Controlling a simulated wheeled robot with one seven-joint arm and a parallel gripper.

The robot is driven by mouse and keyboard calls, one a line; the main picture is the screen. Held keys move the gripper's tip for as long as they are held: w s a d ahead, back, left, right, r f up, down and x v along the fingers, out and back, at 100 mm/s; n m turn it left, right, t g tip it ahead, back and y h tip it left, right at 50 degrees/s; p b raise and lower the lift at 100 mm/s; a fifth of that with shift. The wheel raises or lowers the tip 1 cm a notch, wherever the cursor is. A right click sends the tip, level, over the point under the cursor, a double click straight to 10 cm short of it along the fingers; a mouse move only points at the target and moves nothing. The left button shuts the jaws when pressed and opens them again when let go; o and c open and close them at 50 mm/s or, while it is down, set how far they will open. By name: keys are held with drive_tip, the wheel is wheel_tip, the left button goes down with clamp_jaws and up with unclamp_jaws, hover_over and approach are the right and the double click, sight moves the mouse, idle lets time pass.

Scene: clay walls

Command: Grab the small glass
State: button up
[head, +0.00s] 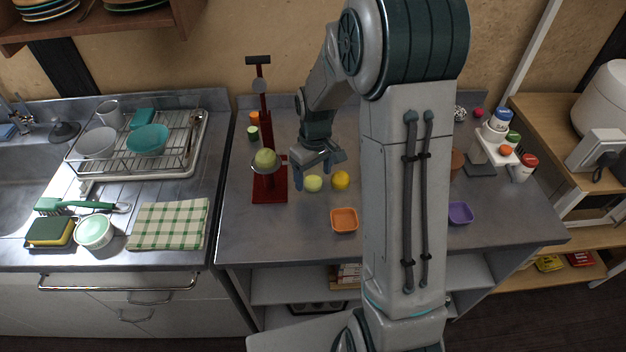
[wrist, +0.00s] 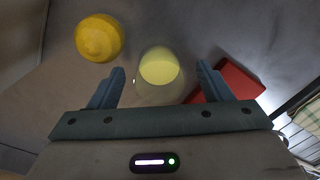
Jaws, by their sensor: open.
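The small glass (wrist: 160,75) shows in the wrist view as a clear round vessel with pale yellow contents. It appears between and slightly beyond my fingertips, and I see no finger touching it. In the head view, the glass (head: 313,184) stands on the grey counter, just below my gripper (head: 318,174). My gripper is open and empty, and its two blue fingers also show in the wrist view (wrist: 161,70).
A yellow lemon-like fruit (head: 340,179) lies close to the right of the glass. An orange bowl (head: 344,220) sits nearer the counter's front edge. My arm hides part of the counter.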

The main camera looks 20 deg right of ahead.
drive_tip(key=shift+f, duration=0.45)
drive_tip(key=shift+c, duration=0.3)
drive_tip(key=c, duration=1)
drive_tip(key=shift+c, duration=0.2)
drive_tip(key=shift+r, duration=0.25)
